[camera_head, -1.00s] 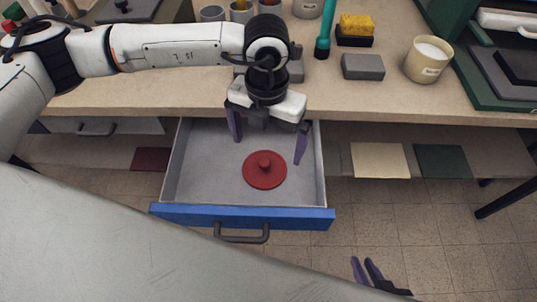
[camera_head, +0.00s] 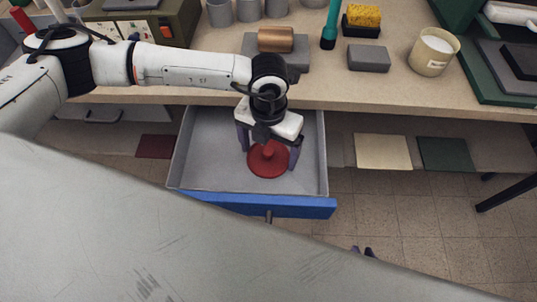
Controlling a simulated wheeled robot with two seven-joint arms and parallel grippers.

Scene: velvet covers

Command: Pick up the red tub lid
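The red tub lid (camera_head: 268,166) lies flat in the open grey drawer, a round disc with a knob on top. My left gripper (camera_head: 269,157) reaches down into the drawer over the lid. Its purple fingers are spread apart, one on each side of the knob, with a gap between them and the knob. The gripper's body hides part of the lid's far edge.
The drawer (camera_head: 205,170) has low walls and a blue front (camera_head: 285,206) facing me. The workbench (camera_head: 350,92) above its far end holds a grey block (camera_head: 368,58), a candle jar (camera_head: 433,52) and a yellow sponge (camera_head: 363,16). Floor is clear at right.

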